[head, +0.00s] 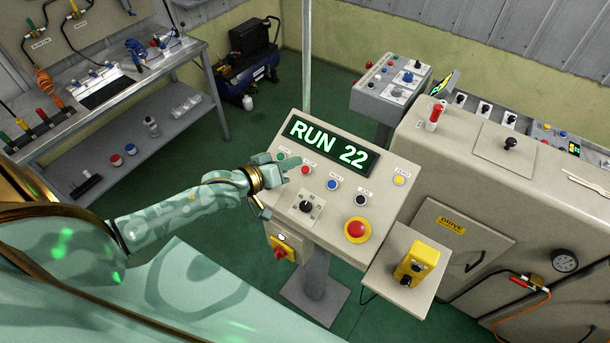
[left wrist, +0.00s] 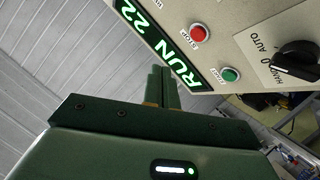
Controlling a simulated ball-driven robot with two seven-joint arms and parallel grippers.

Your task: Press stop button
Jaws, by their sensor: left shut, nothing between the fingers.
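The small red stop button (head: 305,171) sits on the sloped face of the beige control panel (head: 385,228), below the display (head: 330,144), which reads RUN 22. The left wrist view shows the stop button (left wrist: 200,33) with its STOP label beside it. A green start button (head: 281,157) sits to its left in the head view. My left gripper (head: 294,163) is shut and empty, over the panel's upper left, its tips close to the red and green buttons. In the left wrist view its fingers (left wrist: 164,75) show together; whether they touch the panel I cannot tell. My right gripper is out of view.
The panel also has a blue button (head: 333,185), a black button (head: 361,200), a yellow button (head: 399,180), a selector knob (head: 306,206) and a large red mushroom button (head: 356,229). A yellow box (head: 417,261) sits on the right side shelf. A workbench (head: 110,90) stands at left.

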